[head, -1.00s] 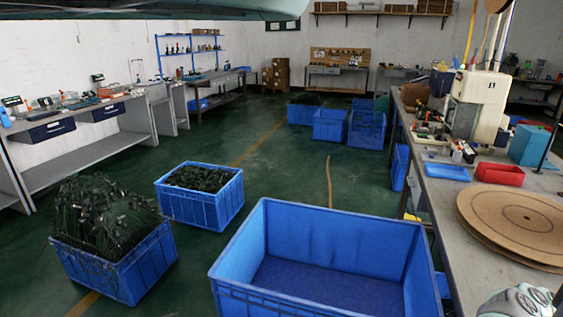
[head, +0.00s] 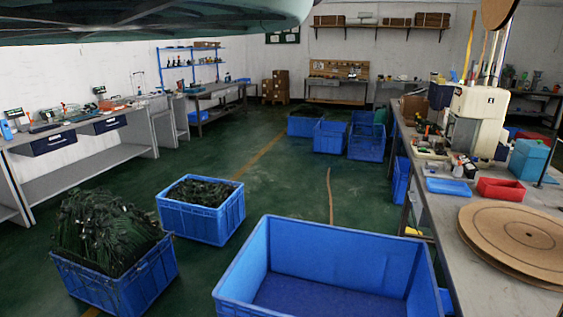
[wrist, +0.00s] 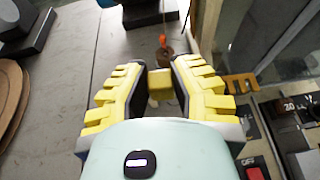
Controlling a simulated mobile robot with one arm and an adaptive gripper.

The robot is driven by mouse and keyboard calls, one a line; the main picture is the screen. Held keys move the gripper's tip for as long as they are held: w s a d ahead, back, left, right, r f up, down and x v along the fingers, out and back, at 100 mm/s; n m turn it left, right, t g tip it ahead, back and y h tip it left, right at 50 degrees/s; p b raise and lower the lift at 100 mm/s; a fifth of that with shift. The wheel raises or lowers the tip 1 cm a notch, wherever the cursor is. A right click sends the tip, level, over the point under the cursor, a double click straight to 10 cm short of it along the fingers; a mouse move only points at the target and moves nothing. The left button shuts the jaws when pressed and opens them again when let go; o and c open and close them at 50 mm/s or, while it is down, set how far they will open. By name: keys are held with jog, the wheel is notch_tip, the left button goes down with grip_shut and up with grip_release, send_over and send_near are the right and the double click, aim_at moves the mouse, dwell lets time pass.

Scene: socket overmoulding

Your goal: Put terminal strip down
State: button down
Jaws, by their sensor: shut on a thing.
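My gripper (wrist: 160,88), with yellow ribbed fingers, shows in the wrist view above a grey bench top. It is shut on a small yellowish block (wrist: 160,84) between the fingertips. I take this block for the terminal strip, but too little of it shows to be sure. Just beyond it is a small brown piece (wrist: 164,58) with an orange tip. I cannot tell whether the block touches it or the bench. My gripper does not show in the head view.
In the wrist view, round brown boards (wrist: 9,100) lie left and a dark device (wrist: 30,33) stands upper left. The head view shows a bench (head: 480,230) with a red tray (head: 501,189) and blue tray (head: 448,186). A large empty blue bin (head: 330,232) stands beside it.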

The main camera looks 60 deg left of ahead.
jog(key=w+a+r+n+t+y+p, duration=0.1)
jog(key=w+a+r+n+t+y, duration=0.15)
jog(key=r, duration=0.35)
jog(key=s+a+r+n+t+y+p, duration=0.2)
jog(key=a+n+y, duration=0.2)
jog(key=a, duration=0.6)
jog(key=s+a+r+n+t+y+p, duration=0.1)
jog(key=a+r+n+y, duration=0.3)
jog(key=a, duration=0.7)
notch_tip(320, 180, up, 36)
jog(key=p, duration=3.7)
jog(key=shift+d+y, duration=0.35)
jog(key=shift+d, duration=0.1)
jog(key=shift+f+n+t, duration=0.2)
jog(key=shift+n+t, duration=0.05)
